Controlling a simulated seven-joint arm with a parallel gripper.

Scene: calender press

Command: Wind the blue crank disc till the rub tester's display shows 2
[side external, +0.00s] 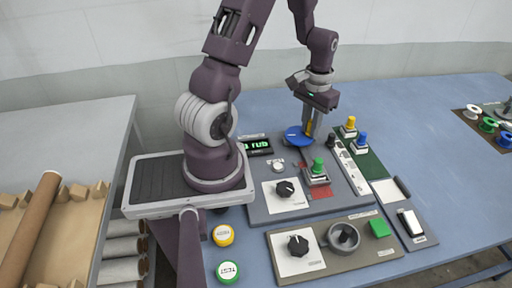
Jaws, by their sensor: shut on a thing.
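The blue crank disc (293,138) lies flat on the grey panel behind the knobs and buttons. My gripper (309,134) points down over the disc's right side, shut on its upright yellow crank handle (309,128). The fingers hide part of the handle and of the disc's right edge. The rub tester's display (257,146) is a dark box left of the disc with green lit characters. They look like "rub" with one character before it, too small to read surely.
A green button (318,165) on a grey block stands just in front of the disc. Yellow (349,124) and blue (361,138) buttons stand to its right. Black dial knobs (285,189) are nearer the front.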

